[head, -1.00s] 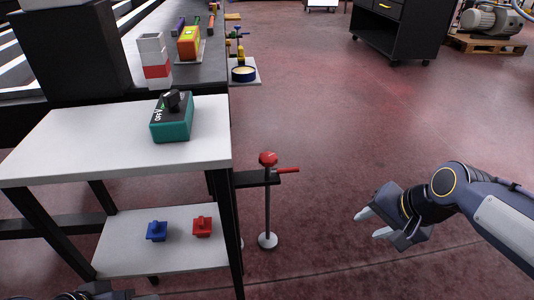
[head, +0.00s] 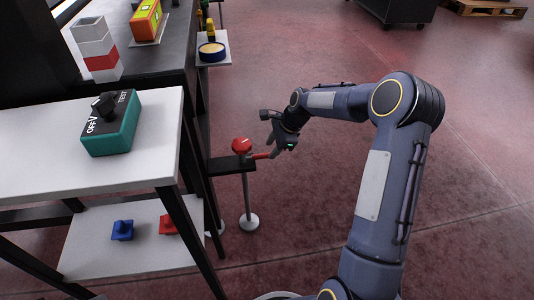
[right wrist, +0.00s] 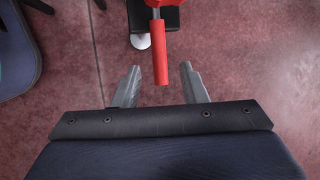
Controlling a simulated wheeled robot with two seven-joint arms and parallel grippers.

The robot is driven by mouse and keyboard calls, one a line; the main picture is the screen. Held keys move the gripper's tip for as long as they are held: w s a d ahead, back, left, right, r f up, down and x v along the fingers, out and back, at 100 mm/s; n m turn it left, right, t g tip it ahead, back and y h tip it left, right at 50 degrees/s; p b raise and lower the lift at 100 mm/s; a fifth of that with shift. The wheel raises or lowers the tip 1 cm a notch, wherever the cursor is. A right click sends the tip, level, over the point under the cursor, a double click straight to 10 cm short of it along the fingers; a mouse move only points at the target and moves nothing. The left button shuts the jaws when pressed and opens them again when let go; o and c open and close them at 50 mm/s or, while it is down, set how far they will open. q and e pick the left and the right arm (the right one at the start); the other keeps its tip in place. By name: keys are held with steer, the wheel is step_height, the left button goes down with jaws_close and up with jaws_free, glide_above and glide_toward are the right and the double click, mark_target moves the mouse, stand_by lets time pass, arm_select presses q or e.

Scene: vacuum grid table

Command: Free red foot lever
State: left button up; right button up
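The red foot lever (head: 262,156) sticks out to the right from a dark bracket (head: 228,167) with a red knob (head: 242,145), on a thin post with a round metal foot. In the right wrist view the red lever (right wrist: 160,58) points toward me, its end between the spread fingertips. My right gripper (head: 275,148) is open at the lever's outer end; it also shows in the right wrist view (right wrist: 160,72). Gaps show on both sides of the lever. The fingertips are partly hard to make out in the head view. My left gripper is not in view.
A white table (head: 40,140) holds a teal OFF/TEST box (head: 112,135). Its lower shelf (head: 90,255) holds a blue piece (head: 122,230) and a red piece (head: 167,225). A black table leg (head: 190,240) stands left of the post.

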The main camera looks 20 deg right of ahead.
mark_target(267, 154)
steer(key=shift+b+x, duration=0.45)
steer(key=shift+x, duration=1.1)
steer(key=shift+c, duration=0.5)
jaws_close()
